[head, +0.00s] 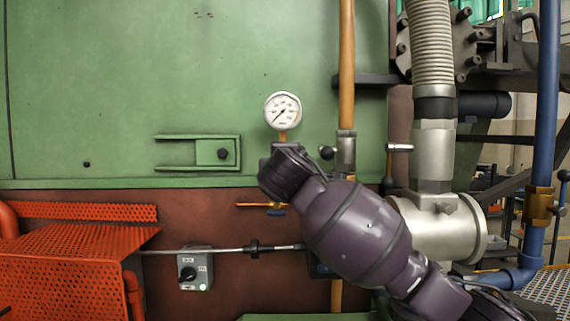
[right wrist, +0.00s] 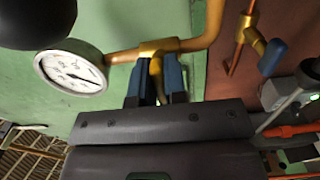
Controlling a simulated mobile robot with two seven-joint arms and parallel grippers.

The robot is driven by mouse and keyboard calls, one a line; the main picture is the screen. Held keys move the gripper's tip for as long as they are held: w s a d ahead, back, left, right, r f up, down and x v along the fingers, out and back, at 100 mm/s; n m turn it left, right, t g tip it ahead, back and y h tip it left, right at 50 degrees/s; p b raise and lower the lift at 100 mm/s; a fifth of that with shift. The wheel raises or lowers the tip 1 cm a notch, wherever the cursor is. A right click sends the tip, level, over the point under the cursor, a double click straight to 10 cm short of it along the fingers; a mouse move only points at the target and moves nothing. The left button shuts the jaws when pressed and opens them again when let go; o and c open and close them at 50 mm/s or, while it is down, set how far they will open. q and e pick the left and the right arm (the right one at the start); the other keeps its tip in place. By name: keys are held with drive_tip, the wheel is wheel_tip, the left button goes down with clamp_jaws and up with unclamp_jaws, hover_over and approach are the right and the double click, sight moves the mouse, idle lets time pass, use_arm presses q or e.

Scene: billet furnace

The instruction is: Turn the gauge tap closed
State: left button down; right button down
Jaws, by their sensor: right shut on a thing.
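The white round pressure gauge (head: 283,111) stands on a copper pipe against the green panel. In the right wrist view the gauge (right wrist: 72,70) is at the left, joined by copper pipe to a brass tap fitting (right wrist: 160,46). My right gripper (right wrist: 155,72) is shut on the gauge tap just below this fitting, with a blue-faced finger on either side. The tap's handle is mostly hidden between the fingers. In the head view my right wrist covers the tap below the gauge, and the fingers do not show. My left gripper is not in view.
A second small brass valve with a blue handle (right wrist: 272,57) sits close to the right of my gripper in the wrist view. An orange pipe (head: 347,65) and a thick ribbed hose (head: 433,45) rise at the right. A grey switch box (head: 195,270) is at the lower left.

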drive_tip(key=c, duration=1.2)
unclamp_jaws()
drive_tip(key=shift+o, duration=0.2)
drive_tip(key=shift+s, duration=0.1)
drive_tip(key=s+b, duration=0.1)
drive_tip(key=s, duration=0.9)
drive_tip(key=shift+s, duration=0.3)
drive_tip(key=shift+s+f, duration=0.1)
